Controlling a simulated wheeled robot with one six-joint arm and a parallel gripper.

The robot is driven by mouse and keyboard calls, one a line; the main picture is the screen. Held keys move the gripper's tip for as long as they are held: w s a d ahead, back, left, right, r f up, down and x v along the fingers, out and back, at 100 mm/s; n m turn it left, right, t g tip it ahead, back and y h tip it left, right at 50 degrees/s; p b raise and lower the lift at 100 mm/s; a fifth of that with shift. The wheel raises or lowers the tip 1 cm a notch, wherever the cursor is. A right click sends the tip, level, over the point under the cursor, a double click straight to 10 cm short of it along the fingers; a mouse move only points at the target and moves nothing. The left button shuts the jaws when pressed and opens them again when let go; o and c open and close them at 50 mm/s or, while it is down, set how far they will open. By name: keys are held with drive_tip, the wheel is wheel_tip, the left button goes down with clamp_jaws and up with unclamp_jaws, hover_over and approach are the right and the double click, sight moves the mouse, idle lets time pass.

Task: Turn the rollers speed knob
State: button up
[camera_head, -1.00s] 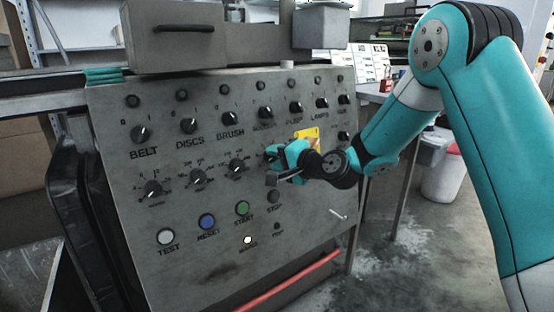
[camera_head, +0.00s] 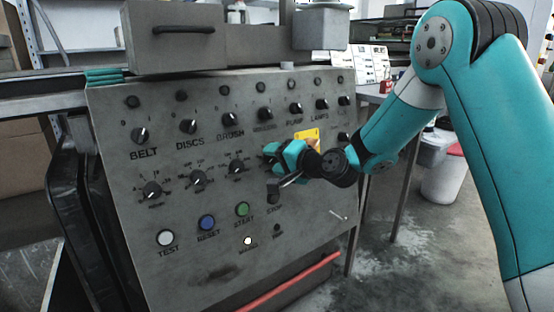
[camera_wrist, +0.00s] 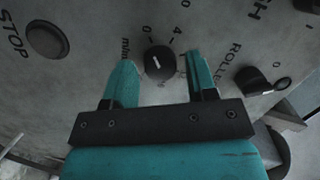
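The rollers speed knob (camera_wrist: 160,64) is round and black with a white pointer line. It sits on the grey panel (camera_head: 205,270), by a printed number scale and "m/min" lettering in the wrist view. My gripper (camera_wrist: 160,68) has one teal finger on each side of this knob. The fingers look open around it, with a gap visible at the right finger; contact on the left side is unclear.
Beside it in the wrist view are the rollers switch (camera_wrist: 257,81) and the stop button (camera_wrist: 47,39). The brush speed knob (camera_head: 237,166) is left of my gripper. Start (camera_head: 242,209) and reset (camera_head: 207,222) buttons lie below.

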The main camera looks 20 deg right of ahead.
drive_tip(key=shift+d, duration=0.1)
drive_tip(key=v, duration=1.7)
drive_tip(key=shift+s, duration=0.2)
drive_tip(key=s+a+n+g+y+p, duration=0.1)
drive_tip(key=s+a+n+g, duration=0.3)
drive_tip(key=a, duration=0.2)
drive_tip(key=s+a+n+g+y, duration=0.2)
drive_tip(key=s+a+n+g, duration=0.25)
drive_tip(key=a, duration=0.25)
drive_tip(key=s+n+g+h+p, duration=0.1)
drive_tip(key=s+n+g+h, duration=0.5)
drive_tip(key=s, duration=0.9)
drive_tip(key=shift+n+t, duration=0.25)
drive_tip(key=shift+t, duration=0.1)
drive_tip(key=r+p, duration=3.8)
drive_tip(key=shift+s+r, duration=0.25)
drive_tip(key=shift+r, duration=0.05)
